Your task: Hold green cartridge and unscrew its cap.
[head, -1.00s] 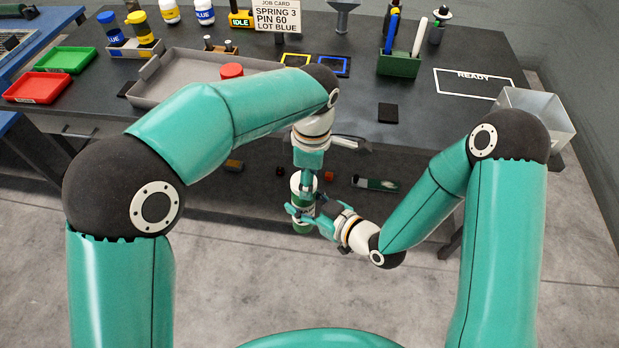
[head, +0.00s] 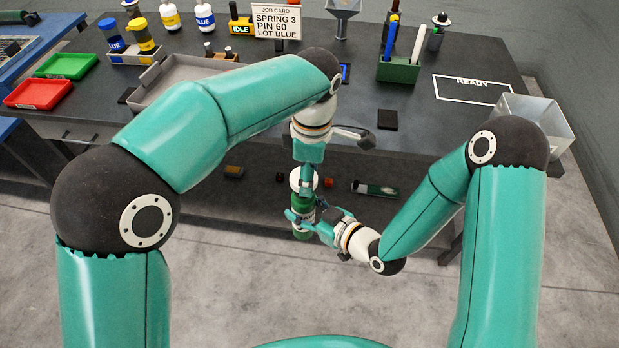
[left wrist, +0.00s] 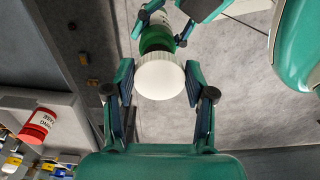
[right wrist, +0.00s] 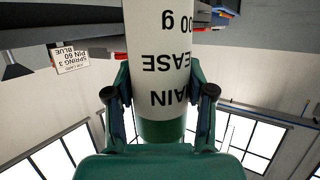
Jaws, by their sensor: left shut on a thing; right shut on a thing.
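The green cartridge (head: 301,233) stands roughly upright in front of the bench, off the floor. Its white label with upside-down print (right wrist: 160,50) fills the right wrist view, with a green end below. My right gripper (head: 305,213) is shut around its body from the right. The white ribbed cap (left wrist: 160,76) is at the cartridge's upper end, against a green collar with a dark band. My left gripper (left wrist: 158,90) comes from above and is shut on the cap, one finger on each side. I cannot tell how far the cap is turned.
Small parts lie on the shelf below. Open floor lies in front.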

